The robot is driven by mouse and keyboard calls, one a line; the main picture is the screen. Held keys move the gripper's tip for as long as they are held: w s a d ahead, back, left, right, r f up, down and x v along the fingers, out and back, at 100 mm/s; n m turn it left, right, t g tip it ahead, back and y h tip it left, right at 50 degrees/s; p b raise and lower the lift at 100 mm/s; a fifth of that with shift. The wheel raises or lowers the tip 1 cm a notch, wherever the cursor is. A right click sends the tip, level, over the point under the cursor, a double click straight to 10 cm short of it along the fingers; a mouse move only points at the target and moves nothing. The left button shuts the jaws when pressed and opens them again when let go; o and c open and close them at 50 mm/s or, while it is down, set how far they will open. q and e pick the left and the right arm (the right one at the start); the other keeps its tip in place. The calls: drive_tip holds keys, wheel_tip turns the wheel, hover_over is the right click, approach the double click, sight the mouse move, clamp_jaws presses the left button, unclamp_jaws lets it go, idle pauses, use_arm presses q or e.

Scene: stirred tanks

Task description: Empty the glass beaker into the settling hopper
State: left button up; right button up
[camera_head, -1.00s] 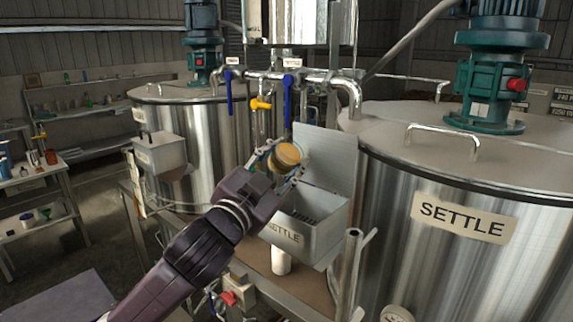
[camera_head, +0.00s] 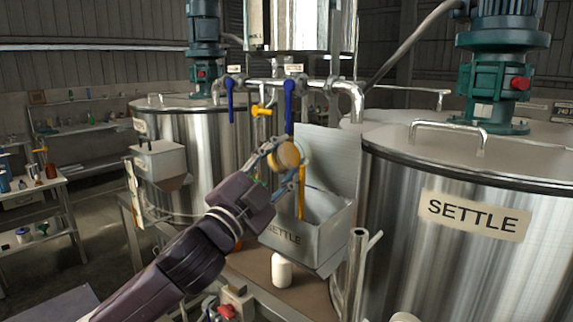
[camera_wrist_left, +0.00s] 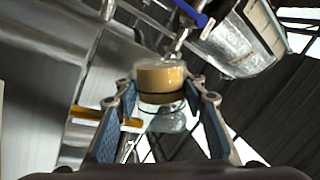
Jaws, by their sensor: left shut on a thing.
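My left gripper (camera_head: 280,165) is shut on the glass beaker (camera_head: 286,154), with its fingers on either side. The beaker is tipped over, and its tan-yellow contents also show in the left wrist view (camera_wrist_left: 160,82). A yellow-orange stream (camera_head: 301,192) falls from the beaker into the open grey settling hopper (camera_head: 318,240), labelled SETTLE on its front. The beaker is above the hopper's left part, apart from it. The hopper's floor is mostly hidden by its front wall. My right gripper is not in view.
A large steel tank (camera_head: 450,240) labelled SETTLE stands close on the right. Pipes with blue-handled valves (camera_head: 289,100) run behind the beaker. A white bottle (camera_head: 281,270) stands below the hopper. Another box-shaped hopper (camera_head: 158,160) is at the left tank.

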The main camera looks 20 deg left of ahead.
use_arm(q)
drive_tip(key=m+h+b, duration=0.1)
drive_tip(key=m, duration=0.2)
drive_tip(key=shift+s+f+m+h+b, duration=0.1)
drive_tip(key=shift+m+h+b, duration=0.2)
drive_tip(key=shift+d+m+h+b, duration=0.15)
drive_tip(key=shift+m+h+b, duration=0.35)
drive_tip(key=shift+m, duration=0.6)
drive_tip(key=m+h, duration=0.1)
drive_tip(key=m, duration=0.1)
drive_tip(key=r+m+h, duration=0.1)
drive_tip(key=m+h, duration=0.1)
drive_tip(key=d+r+m+g+h, duration=0.1)
drive_tip(key=m, duration=0.1)
drive_tip(key=shift+s+m+h, duration=0.3)
drive_tip(key=shift+s+r+m+h, duration=0.1)
drive_tip(key=shift+m+h, duration=0.3)
drive_tip(key=shift+m, duration=0.1)
clamp_jaws()
idle(0.4)
